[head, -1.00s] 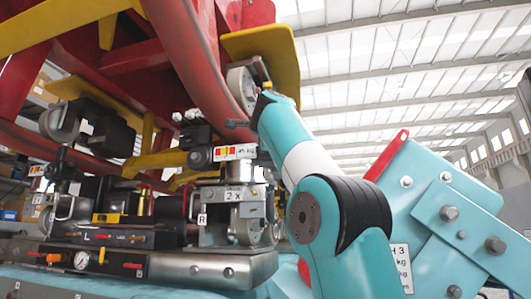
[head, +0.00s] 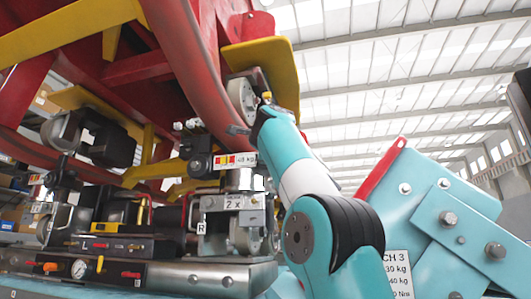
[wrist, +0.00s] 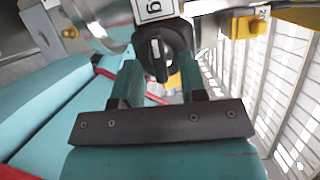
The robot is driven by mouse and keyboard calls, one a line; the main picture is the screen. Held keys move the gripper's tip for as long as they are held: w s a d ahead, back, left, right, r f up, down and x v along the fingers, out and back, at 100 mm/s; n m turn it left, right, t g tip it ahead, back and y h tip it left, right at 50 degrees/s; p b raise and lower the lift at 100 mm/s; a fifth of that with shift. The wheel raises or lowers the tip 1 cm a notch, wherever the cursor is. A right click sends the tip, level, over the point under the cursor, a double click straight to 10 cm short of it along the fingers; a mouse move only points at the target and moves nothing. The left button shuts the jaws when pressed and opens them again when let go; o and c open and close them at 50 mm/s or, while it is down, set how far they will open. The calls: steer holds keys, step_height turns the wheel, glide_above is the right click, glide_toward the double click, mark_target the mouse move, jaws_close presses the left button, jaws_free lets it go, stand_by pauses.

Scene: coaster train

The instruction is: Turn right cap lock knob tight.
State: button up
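In the wrist view a black knob (wrist: 160,48) with a white mark on its face sits at the upper middle, against a shiny metal cylinder (wrist: 100,22). My gripper (wrist: 158,75) is open, with one teal finger low on each side of the knob. The knob lies between and just beyond the fingertips. I cannot tell whether either finger touches it.
A red curved rail (head: 185,70) and yellow beams (head: 70,32) hang over the arm's left. A panel with a gauge (head: 80,268) and red levers stands lower left. A teal bolted plate (head: 430,215) stands close to the right of the arm.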

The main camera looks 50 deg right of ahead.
steer(key=shift+a, duration=0.1)
steer(key=p+v, duration=0.1)
steer(key=v, duration=1.6)
steer(key=shift+s+a, duration=0.1)
steer(key=shift+s, duration=0.05)
stand_by(0.4)
